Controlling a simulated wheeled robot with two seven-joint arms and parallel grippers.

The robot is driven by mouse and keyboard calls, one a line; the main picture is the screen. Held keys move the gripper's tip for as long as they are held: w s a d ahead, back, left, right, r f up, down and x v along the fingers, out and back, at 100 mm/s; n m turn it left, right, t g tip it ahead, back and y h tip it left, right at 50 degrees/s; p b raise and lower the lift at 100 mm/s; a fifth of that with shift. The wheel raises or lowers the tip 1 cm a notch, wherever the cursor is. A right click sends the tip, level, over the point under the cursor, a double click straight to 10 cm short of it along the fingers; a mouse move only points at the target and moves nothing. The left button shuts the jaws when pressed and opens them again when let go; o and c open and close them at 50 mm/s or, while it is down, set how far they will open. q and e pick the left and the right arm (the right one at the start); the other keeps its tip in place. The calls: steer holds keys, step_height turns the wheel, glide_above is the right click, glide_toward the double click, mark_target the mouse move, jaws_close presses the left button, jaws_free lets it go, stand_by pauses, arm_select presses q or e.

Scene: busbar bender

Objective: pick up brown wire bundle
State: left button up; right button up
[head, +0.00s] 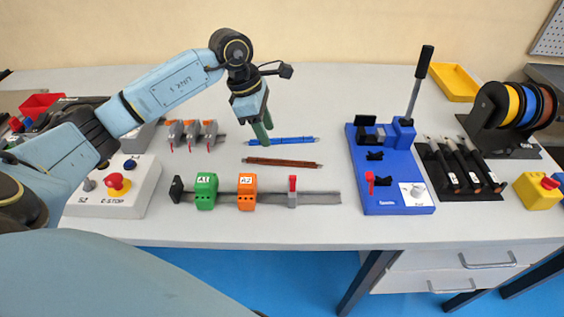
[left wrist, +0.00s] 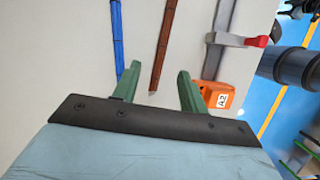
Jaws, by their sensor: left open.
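The brown wire bundle (head: 283,162) lies flat on the table, between the blue wire bundle and the rail. In the left wrist view the brown bundle (left wrist: 164,48) runs up from between the green fingers, its near end close to the gripper. The fingers do not touch the brown bundle. My right gripper is not in view.
A blue wire bundle (head: 281,141) lies behind the brown one. In front is a rail (head: 325,198) with a green A1 block (head: 205,191), an orange A2 block (head: 247,191) and a red-topped clamp (head: 292,191). A blue bender (head: 400,204) stands to the right.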

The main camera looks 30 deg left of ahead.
mark_target(281, 160)
arm_select(q)
steer(key=x, duration=0.3)
steer(key=shift+d+f, duration=0.1)
steer(key=shift+f, duration=0.05)
steer(key=x, duration=0.2)
steer(key=b+x, duration=0.1)
steer(key=x, duration=0.1)
steer(key=shift+d, duration=0.3)
steer(key=shift+w+d+f, duration=0.1)
steer(key=shift+d+f, duration=0.05)
steer(key=shift+f, duration=0.4)
jaws_close()
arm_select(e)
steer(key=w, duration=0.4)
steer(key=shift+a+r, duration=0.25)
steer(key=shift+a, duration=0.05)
